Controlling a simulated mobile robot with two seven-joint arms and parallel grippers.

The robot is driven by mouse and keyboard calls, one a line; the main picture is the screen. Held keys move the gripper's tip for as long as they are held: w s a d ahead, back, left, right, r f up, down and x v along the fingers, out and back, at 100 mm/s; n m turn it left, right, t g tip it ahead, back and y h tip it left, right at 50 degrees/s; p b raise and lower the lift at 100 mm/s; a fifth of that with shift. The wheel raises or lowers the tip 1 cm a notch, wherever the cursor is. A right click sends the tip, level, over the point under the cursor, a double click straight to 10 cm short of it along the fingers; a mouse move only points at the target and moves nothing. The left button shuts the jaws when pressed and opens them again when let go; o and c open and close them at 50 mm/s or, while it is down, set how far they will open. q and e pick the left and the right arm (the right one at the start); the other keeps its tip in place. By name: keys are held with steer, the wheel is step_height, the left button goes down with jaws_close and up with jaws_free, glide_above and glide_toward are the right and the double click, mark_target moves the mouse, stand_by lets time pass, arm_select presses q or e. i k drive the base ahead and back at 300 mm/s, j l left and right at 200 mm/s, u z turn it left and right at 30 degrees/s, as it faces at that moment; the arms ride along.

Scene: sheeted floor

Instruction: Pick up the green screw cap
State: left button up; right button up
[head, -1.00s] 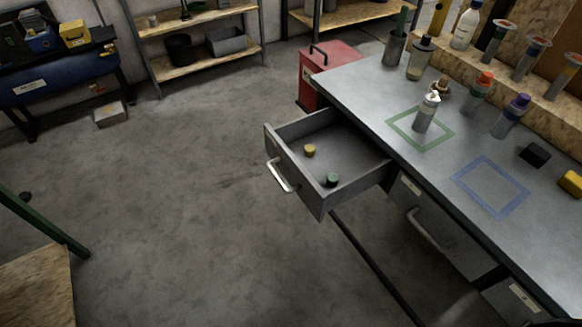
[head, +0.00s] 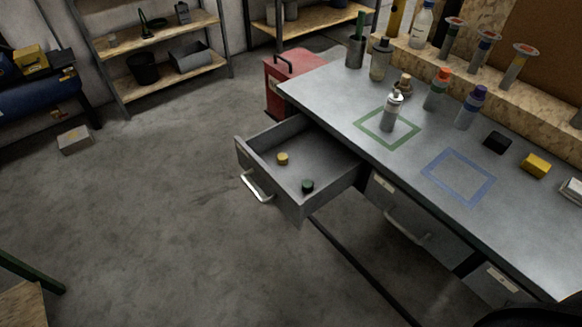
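The green screw cap (head: 307,186) lies in the open drawer (head: 262,191), near its front right corner. It looks dark green and small. Neither of my grippers shows in the head view. A dark shape at the bottom right corner is too cropped to tell.
On the bench, a bottle (head: 391,112) stands in a green square outline; a blue outline (head: 458,177) is empty. Red-capped (head: 437,90) and purple-capped (head: 470,108) bottles, a black block (head: 497,142) and a yellow block (head: 536,165) stand nearby. Floor left of the drawer is clear.

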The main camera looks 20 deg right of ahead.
mark_target(307, 184)
steer(key=i+j, duration=0.3)
steer(key=i+j+z, duration=0.55)
steer(key=j+z, duration=0.2)
